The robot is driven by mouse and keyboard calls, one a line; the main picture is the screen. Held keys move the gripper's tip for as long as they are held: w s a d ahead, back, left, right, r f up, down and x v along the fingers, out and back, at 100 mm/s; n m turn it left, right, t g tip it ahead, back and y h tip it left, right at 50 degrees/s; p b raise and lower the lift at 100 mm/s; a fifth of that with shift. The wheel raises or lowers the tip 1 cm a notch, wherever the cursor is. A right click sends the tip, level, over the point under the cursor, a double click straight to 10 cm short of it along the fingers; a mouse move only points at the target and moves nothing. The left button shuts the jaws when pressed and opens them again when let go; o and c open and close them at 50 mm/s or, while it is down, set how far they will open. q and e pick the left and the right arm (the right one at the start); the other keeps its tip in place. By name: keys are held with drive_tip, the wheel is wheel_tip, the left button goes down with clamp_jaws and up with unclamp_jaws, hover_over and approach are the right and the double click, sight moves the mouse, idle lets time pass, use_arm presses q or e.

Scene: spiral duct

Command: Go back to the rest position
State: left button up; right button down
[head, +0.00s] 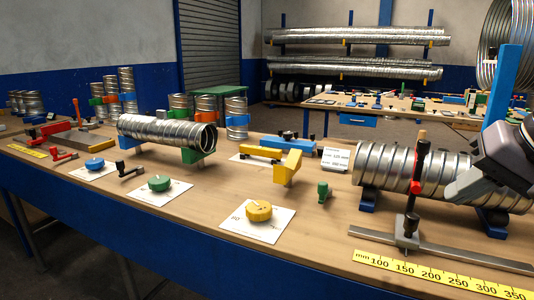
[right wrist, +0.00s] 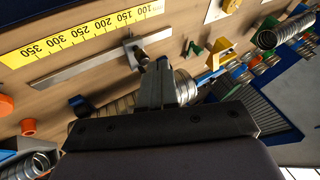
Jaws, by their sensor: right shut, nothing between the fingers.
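My right gripper (head: 455,190) comes in from the right edge of the head view. Its fingers are shut and empty, in front of the large spiral duct (head: 385,167), and hide part of it. I cannot tell whether they touch it. In the right wrist view the shut fingertips (right wrist: 158,66) point toward the bench, with the duct partly hidden behind the gripper. The duct lies on blue cradles (head: 369,200). My left gripper is in neither view.
A yellow measuring strip (head: 440,274) runs along the bench's front edge. A yellow angled bracket (head: 288,166), a green knob (head: 323,190) and a yellow round dial (head: 259,210) are left of the duct. A blue post (head: 503,85) rises behind my right gripper. Bare wood (head: 330,225) is front centre.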

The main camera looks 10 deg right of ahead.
drive_tip(key=s+a+f+m+g+y+p, duration=0.1)
drive_tip(key=a+f+m+g+y, duration=0.2)
drive_tip(key=a+m+y, duration=0.5)
drive_tip(key=s+a+f+m+g+y+p, duration=0.15)
drive_tip(key=a+y, duration=0.45)
drive_tip(key=a, duration=0.7)
drive_tip(key=w+d+f+n+t+h+p, duration=0.15)
drive_tip(key=f+n+t, duration=0.35)
drive_tip(key=n, duration=0.7)
drive_tip(key=w+d+f+n+t+h, duration=0.25)
drive_tip(key=f+n+t, duration=0.25)
drive_tip(key=n, duration=0.6)
drive_tip(key=w+d+f+n+t+h, duration=0.1)
drive_tip(key=f+n+t+h, duration=0.4)
drive_tip(key=n, duration=0.7)
drive_tip(key=s+d+f+m+g+h, duration=0.1)
drive_tip(key=s+f+m+g+h, duration=0.1)
drive_tip(key=s+f+m, duration=0.5)
drive_tip(key=s+d+f+m+g+h+p, duration=0.1)
drive_tip(key=s+d+f+m+g+h, duration=0.1)
drive_tip(key=s+f+m+g, duration=0.3)
drive_tip(key=s+f+m, duration=0.1)
drive_tip(key=f+m, duration=0.2)
drive_tip(key=f, duration=0.1)
drive_tip(key=s+f+m+h, duration=0.1)
drive_tip(key=s+f+m, duration=0.1)
drive_tip(key=f, duration=0.3)
drive_tip(key=shift+s+f+m+p, duration=0.25)
drive_tip(key=shift+f+m+p, duration=0.05)
drive_tip(key=shift+m, duration=0.15)
